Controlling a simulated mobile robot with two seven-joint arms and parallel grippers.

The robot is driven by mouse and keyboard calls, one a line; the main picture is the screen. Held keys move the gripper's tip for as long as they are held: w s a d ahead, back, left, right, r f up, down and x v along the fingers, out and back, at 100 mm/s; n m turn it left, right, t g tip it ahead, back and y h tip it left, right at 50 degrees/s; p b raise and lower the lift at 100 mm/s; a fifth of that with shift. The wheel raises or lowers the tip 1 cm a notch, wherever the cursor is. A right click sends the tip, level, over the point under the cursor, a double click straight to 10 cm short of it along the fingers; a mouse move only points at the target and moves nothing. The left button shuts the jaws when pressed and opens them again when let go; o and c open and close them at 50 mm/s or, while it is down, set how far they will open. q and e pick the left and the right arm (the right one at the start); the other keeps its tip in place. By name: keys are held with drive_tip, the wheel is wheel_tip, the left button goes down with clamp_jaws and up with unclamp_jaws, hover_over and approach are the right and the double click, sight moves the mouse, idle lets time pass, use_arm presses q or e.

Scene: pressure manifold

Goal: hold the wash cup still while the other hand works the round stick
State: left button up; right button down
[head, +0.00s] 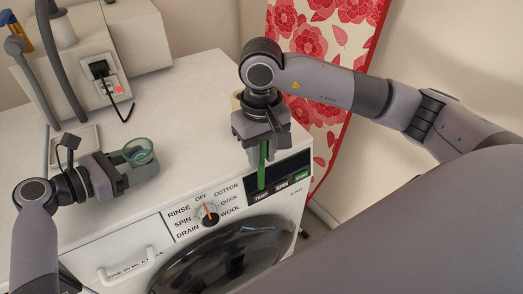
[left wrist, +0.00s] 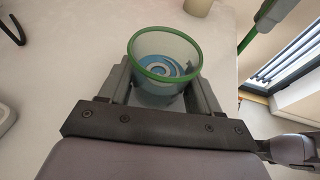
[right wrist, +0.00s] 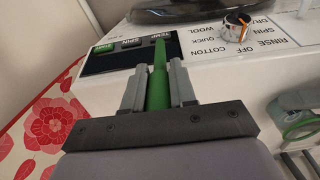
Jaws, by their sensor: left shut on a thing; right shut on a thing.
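The wash cup (head: 138,152) is a clear cup with a green rim, above the left part of the washing machine's top. In the left wrist view the cup (left wrist: 164,58) is upright between the fingers, with blue and white rings inside. My left gripper (head: 140,168) is shut on it. The round stick (head: 262,166) is green and hangs roughly upright from my right gripper (head: 258,138), in front of the machine's control panel. In the right wrist view the stick (right wrist: 158,80) is between the closed fingers. Its upper end is hidden by the gripper.
The white washing machine (head: 190,90) has a dial (head: 208,214) and a dark display panel (head: 278,172) on its front. A shallow tray (head: 88,140) lies behind my left gripper. A box with a socket (head: 102,72) stands at the back left. A red floral board (head: 325,40) stands at the right.

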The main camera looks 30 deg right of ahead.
drive_tip(key=w+a+r+t+y, duration=0.1)
drive_tip(key=w+a+r+y, duration=0.1)
drive_tip(key=w+a+r, duration=0.55)
drive_tip(key=w+a+r+t+y, duration=0.2)
drive_tip(key=w+a+r+y, duration=0.15)
drive_tip(key=a+r, duration=0.65)
approach(142, 158)
drive_tip(key=shift+w+a+f+h, duration=0.15)
drive_tip(key=shift+w+f, duration=0.4)
drive_tip(key=shift+w, duration=0.15)
drive_tip(key=shift+w+a+f+h, duration=0.1)
drive_tip(key=shift+w+a+f, duration=0.1)
drive_tip(key=shift+w+f, duration=0.45)
drive_tip(key=shift+w+r, duration=0.1)
